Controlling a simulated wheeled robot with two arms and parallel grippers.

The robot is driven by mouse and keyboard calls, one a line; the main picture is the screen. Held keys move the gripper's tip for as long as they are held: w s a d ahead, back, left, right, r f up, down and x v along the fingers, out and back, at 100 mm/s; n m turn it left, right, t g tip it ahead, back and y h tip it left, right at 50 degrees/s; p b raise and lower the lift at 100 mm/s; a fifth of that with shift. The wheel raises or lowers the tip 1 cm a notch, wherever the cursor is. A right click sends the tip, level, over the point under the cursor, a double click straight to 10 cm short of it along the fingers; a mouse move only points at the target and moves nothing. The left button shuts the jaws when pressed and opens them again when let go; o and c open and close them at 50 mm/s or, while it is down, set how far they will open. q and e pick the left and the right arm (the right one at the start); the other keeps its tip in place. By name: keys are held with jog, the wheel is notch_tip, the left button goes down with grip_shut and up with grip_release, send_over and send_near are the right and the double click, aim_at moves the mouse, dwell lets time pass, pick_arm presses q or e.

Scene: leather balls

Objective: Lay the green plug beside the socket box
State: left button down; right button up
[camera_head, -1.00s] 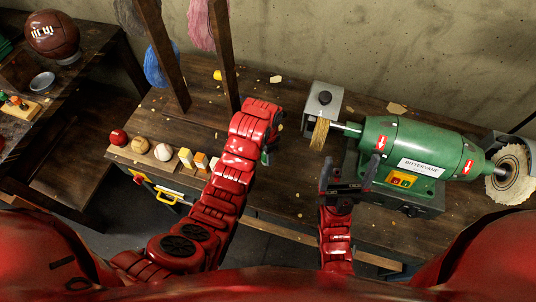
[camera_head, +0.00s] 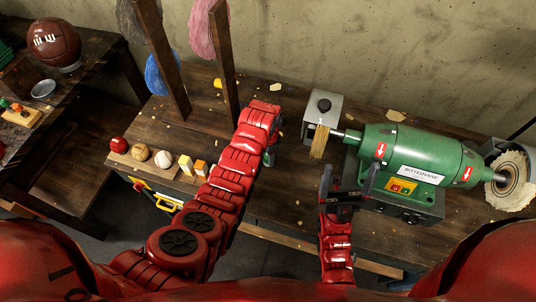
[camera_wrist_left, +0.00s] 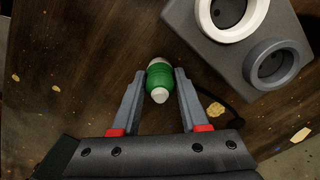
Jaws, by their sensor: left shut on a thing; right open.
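The green plug (camera_wrist_left: 159,80) is a rounded green body with a pale tip, seen in the left wrist view. My left gripper (camera_wrist_left: 160,84) is shut on it, one finger on each side. The socket box (camera_wrist_left: 254,50) is a grey box with a white ring and a grey ring on its top, to the upper right of the plug and apart from it. In the head view my left gripper (camera_head: 269,158) is mostly hidden behind its own arm, and the socket box is not visible. My right gripper (camera_head: 346,190) is open and empty in front of the green machine.
A green polishing machine (camera_head: 411,160) stands right of centre on the wooden bench. Several balls and small blocks, among them a red ball (camera_head: 119,145), line the bench's left front. Two dark posts with hanks, one blue (camera_head: 162,74), stand behind my left arm.

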pick_arm(q)
jog(key=shift+f, duration=0.15)
jog(key=shift+c, duration=2.1)
grip_release()
